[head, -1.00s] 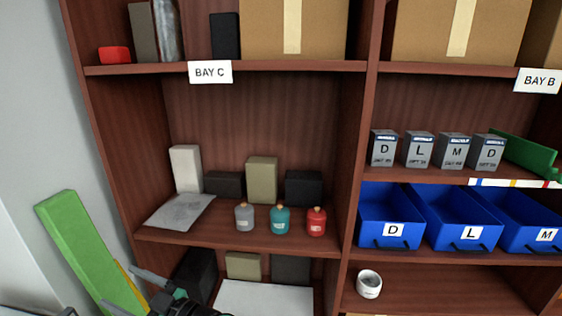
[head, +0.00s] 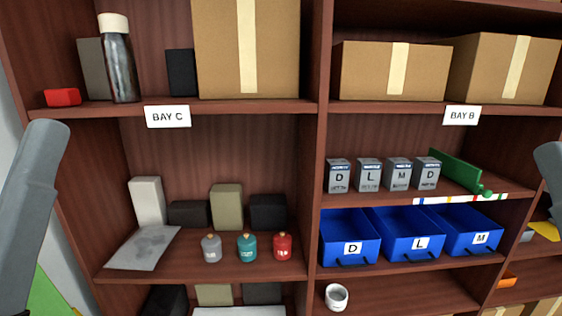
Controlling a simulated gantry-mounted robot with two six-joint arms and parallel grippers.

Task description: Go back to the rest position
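Parts of my two arms show as grey links at the left and right edges of the head view. Neither gripper is in the picture, so I cannot see whether they hold anything. In front of me stands a dark red-brown shelf unit with a BAY C label (head: 168,117) and a BAY B label (head: 461,116). Grey, teal and red bottles, the grey one (head: 211,248), the teal one (head: 247,247) and the red one (head: 282,246), stand upright in a row on the Bay C middle shelf.
Bay B holds several grey lettered boxes (head: 368,175), a green rail (head: 455,170) and blue bins (head: 349,238). A white cup (head: 336,297) stands on the shelf below. Cardboard boxes (head: 394,72) fill the top. A green block (head: 47,298) shows at the lower left.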

